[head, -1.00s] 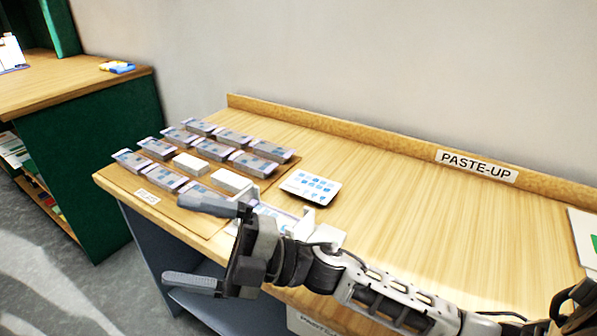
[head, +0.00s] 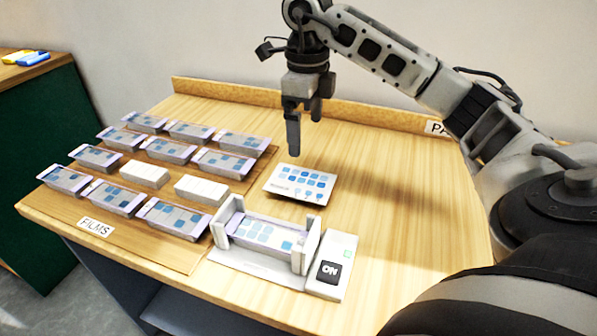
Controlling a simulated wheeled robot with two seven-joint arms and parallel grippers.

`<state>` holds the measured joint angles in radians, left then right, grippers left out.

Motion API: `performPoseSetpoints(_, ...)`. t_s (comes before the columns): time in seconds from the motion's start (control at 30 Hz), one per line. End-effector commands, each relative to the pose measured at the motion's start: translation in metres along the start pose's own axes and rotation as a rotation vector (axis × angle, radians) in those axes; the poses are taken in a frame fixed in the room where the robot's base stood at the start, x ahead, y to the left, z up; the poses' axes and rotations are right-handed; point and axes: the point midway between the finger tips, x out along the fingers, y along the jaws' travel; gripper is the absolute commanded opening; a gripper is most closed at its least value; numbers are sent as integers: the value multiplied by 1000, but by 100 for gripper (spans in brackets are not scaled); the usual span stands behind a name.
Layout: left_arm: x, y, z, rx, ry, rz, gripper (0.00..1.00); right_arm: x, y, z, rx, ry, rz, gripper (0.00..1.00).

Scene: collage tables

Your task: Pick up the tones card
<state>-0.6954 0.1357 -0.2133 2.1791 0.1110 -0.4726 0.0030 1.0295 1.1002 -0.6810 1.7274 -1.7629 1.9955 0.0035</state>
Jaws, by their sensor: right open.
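A white card (head: 300,184) printed with rows of blue squares lies flat on the wooden table in the head view, right of the films board. It has small dark lettering that I cannot read surely; it looks like the tones card. My right gripper (head: 304,134) points down above and behind the card in the picture, apart from it. It is open, with nothing between its fingers. My left gripper is not in view.
A grey holder (head: 225,260) with an ON switch (head: 328,272) stands in front of the card and holds a strip. The board labelled FILMS (head: 97,227) bears several strip blocks and two plain white blocks. The table right of the card is clear.

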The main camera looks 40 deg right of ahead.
Motion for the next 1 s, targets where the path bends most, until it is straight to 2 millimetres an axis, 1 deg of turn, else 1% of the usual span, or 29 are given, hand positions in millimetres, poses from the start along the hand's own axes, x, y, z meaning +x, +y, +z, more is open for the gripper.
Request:
performPoseSetpoints(0.03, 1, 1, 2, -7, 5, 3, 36, 15, 1, 0, -1, 3, 3, 100)
performPoseSetpoints(0.2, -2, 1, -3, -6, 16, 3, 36, 44, 1, 0, -3, 1, 3, 100)
performPoseSetpoints(0.3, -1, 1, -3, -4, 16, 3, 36, 53, 1, 1, -3, -2, 2, 100)
performPoseSetpoints(0.47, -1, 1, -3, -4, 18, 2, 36, 62, 2, 2, -4, -2, 2, 100)
performPoseSetpoints(0.7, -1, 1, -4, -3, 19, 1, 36, 97, 6, 7, -3, -1, 4, 100)
performPoseSetpoints(0.77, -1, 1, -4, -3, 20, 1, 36, 104, 6, 7, -3, 0, 4, 100)
performPoseSetpoints(0.87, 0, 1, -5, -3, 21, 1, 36, 109, 6, 7, -3, -3, 2, 100)
performPoseSetpoints(1.0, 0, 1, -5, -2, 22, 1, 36, 110, 6, 8, -3, -4, 2, 100)
